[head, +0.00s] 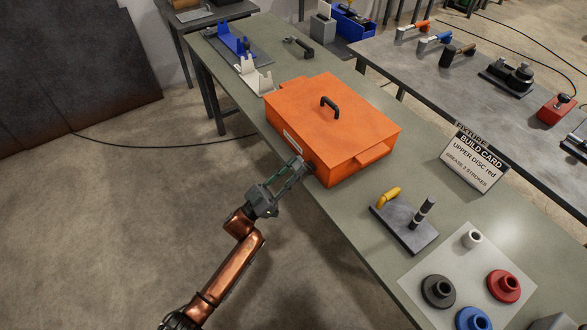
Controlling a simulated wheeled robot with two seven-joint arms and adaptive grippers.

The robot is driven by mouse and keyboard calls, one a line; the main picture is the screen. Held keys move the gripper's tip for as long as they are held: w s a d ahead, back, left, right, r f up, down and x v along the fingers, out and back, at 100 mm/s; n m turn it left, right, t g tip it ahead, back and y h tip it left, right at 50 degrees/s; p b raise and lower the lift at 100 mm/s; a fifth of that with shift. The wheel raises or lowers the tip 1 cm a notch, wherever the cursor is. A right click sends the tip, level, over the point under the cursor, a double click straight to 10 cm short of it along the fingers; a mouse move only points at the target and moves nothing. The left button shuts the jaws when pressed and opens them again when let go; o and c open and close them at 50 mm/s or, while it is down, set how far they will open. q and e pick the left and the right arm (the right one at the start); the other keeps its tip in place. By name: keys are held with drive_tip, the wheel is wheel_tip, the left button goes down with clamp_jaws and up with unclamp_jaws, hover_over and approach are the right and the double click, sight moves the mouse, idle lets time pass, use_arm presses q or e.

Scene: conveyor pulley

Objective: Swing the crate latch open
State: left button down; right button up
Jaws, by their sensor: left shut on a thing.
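An orange crate (350,128) with a closed lid and a dark top handle (330,103) sits on the green-grey table. My left gripper (299,166) is at the crate's near left side, by its front corner. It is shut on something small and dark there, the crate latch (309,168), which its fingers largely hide. I cannot tell the latch's exact angle. My right gripper is not in view.
Open floor lies left.

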use_arm(q)
drive_tip(key=c, duration=1.6)
unclamp_jaws()
drive_tip(key=v, duration=1.2)
